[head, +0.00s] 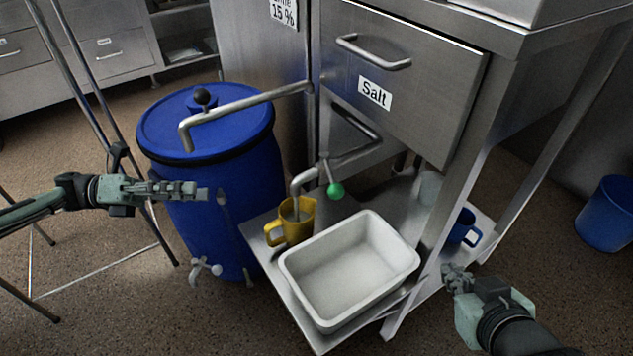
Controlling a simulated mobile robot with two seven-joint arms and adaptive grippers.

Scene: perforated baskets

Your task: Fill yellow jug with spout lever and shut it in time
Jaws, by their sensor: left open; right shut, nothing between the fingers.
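The yellow jug (296,232) stands upright on the steel shelf, with its handle to the left. A curved metal spout (297,183) comes down over it, and the tip is at the jug's mouth. Whether liquid runs or stands in the jug cannot be seen. The spout's lever has a green knob (335,190), to the right of the spout. My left gripper (205,192) is open and empty, in front of the blue barrel and left of the jug. My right gripper (447,270) is shut and empty, right of the white tub and away from the lever.
A white tub (400,285) sits beside the jug on the shelf (262,238). A blue mug (463,228) stands behind a steel leg. The blue barrel (255,200) has a tap (206,267) low on its front. A drawer labelled Salt (400,75) overhangs the shelf.

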